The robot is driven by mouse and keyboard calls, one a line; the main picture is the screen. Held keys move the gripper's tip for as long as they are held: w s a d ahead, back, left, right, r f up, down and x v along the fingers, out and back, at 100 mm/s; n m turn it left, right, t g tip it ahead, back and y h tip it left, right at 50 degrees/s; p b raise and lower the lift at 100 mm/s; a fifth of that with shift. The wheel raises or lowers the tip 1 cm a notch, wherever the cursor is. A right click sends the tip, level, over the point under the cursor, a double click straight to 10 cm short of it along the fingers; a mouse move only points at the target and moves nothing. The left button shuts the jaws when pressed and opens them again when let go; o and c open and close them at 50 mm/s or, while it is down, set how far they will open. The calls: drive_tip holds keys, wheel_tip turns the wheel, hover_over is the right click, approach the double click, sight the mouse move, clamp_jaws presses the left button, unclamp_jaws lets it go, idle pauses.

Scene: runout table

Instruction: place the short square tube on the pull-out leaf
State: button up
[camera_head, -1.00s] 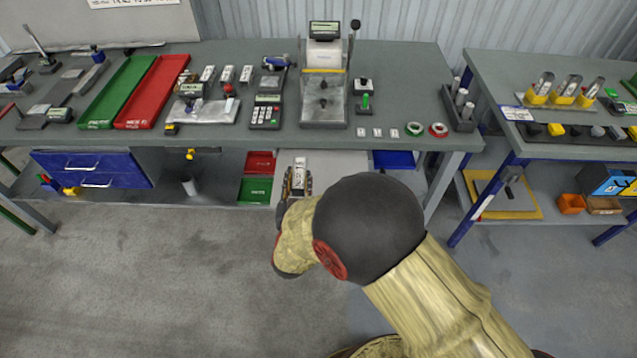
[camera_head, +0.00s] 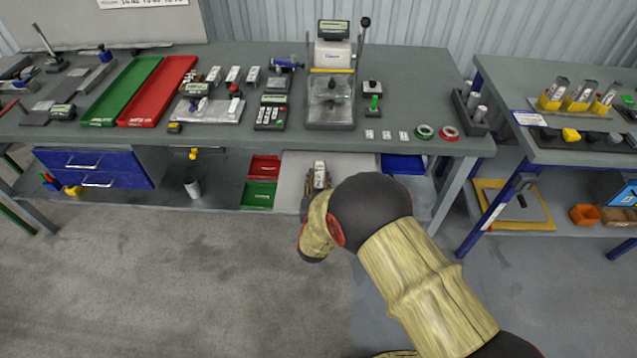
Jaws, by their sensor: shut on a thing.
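The short square tube (camera_head: 319,168) is a grey piece with a white label, seen end-up in the fingers of my gripper (camera_head: 317,181). My gripper is shut on it, and my own wrist hides part of the fingers and the tube's lower part. The pull-out leaf (camera_head: 291,182) is the pale grey panel below the front edge of the bench. The tube and fingers appear over the leaf, right of its middle-left area. I cannot tell whether the tube touches the leaf.
Red (camera_head: 264,167) and green (camera_head: 258,195) bins lie left of the leaf, and a blue bin (camera_head: 402,164) lies right. The bench top (camera_head: 400,90) overhangs behind, carrying a press-like stand (camera_head: 331,95), labelled tubes (camera_head: 233,75) and small tags. Bare leaf shows left of my gripper.

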drive_tip(key=shift+f, duration=0.15)
drive_tip(key=shift+f, duration=0.15)
drive_tip(key=o, duration=1.1)
drive_tip(key=shift+o, duration=0.7)
